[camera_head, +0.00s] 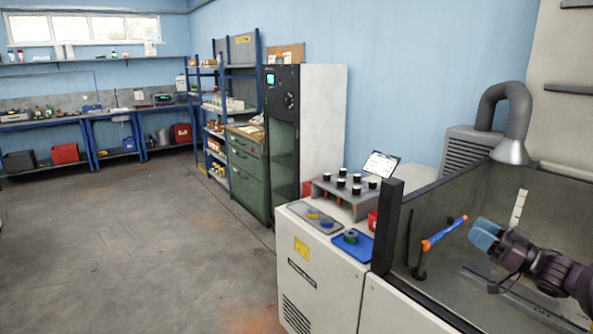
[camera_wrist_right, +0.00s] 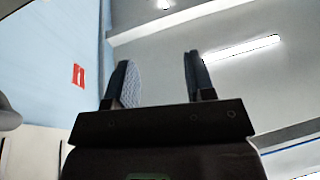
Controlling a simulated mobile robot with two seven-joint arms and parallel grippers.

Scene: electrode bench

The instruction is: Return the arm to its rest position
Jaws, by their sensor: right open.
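My right gripper (camera_head: 484,234) is at the right of the head view, over the walled bench bay, with its blue fingers toward the upper left. In the right wrist view my right gripper (camera_wrist_right: 158,75) is open. Nothing is between its two fingers, and the ceiling shows behind them. My right arm reaches in from the right edge of the head view. My left gripper and left arm are not in view.
An orange and blue tool (camera_head: 443,233) slants beside a dark stand (camera_head: 418,264), left of my right gripper. A dark post (camera_head: 388,226) edges the bay. A fume hood nozzle (camera_head: 510,151) hangs behind. A blue tray (camera_head: 352,245) lies left. The floor is open.

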